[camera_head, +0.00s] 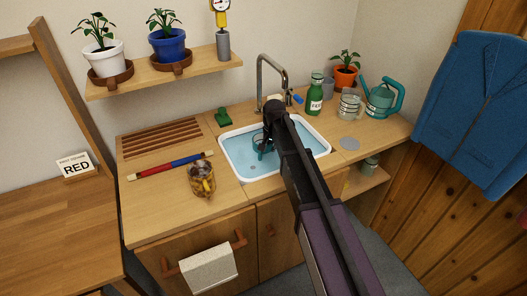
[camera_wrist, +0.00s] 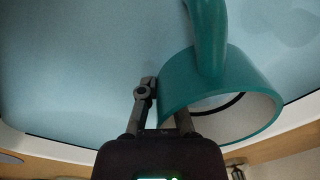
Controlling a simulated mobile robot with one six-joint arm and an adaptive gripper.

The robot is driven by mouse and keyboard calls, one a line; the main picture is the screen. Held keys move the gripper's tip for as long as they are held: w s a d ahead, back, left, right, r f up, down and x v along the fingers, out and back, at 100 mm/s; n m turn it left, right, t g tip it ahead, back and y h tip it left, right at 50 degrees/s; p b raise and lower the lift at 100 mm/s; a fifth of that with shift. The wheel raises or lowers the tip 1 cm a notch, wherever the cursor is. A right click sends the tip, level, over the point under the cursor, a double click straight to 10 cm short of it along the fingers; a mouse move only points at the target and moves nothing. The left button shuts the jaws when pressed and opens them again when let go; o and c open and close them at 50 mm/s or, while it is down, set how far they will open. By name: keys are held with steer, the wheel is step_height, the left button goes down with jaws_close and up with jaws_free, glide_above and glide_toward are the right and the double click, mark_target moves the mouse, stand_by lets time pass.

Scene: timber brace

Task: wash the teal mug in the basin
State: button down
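The teal mug (camera_head: 260,142) is in the white-rimmed basin (camera_head: 233,170), over or in the blue water, partly hidden by my arm. In the wrist view the teal mug (camera_wrist: 215,82) is large, its open mouth towards the camera and its handle at the top. My gripper (camera_wrist: 166,105) is at the mug's rim. One finger lies against the outer wall and the other reaches inside the mouth, so the wall is pinched between them. In the head view my gripper (camera_head: 266,135) is low over the basin, mostly hidden.
A tap (camera_head: 272,70) arches behind the basin. A green bottle (camera_head: 315,95), a glass mug (camera_head: 349,105), a teal watering can (camera_head: 382,98) and a potted plant (camera_head: 345,75) stand right. A filled jar (camera_head: 201,180), a red-blue rod (camera_head: 170,166) and a green item (camera_head: 223,117) lie left.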

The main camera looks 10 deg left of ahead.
steer(key=shift+r+p, duration=5.15)
steer(key=shift+r, duration=0.25)
